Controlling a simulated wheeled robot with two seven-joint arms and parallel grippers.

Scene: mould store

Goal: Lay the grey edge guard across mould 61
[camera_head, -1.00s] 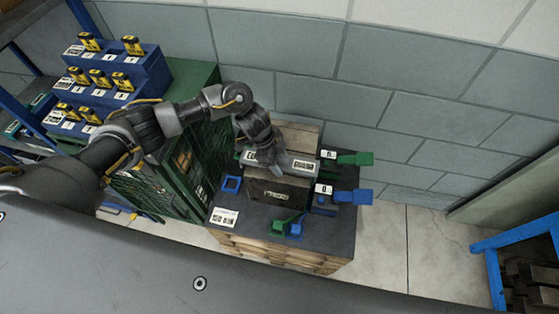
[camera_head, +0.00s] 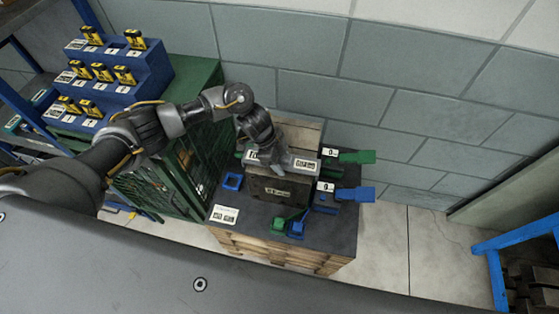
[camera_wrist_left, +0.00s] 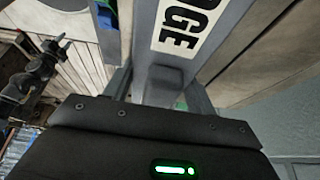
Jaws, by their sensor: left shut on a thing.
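The grey edge guard (camera_head: 304,164) is a pale grey bar with white labels. It lies lengthwise along the top of a dark block, mould 61 (camera_head: 283,190), whose front label is too small to read surely. I cannot tell if the guard touches the mould. My left gripper (camera_head: 270,163) comes down from above and is shut on the guard near its left part. In the left wrist view the guard (camera_wrist_left: 183,45) runs up between the fingers, with the letters "DGE" showing. My right gripper is not in view.
The mould stands on a dark-topped wooden bench (camera_head: 336,236). Green (camera_head: 355,157) and blue (camera_head: 355,194) handles stick out at right, and small green (camera_head: 278,225) and blue (camera_head: 296,229) pieces sit in front. A blue square frame (camera_head: 232,181) lies left. A wall stands close behind.

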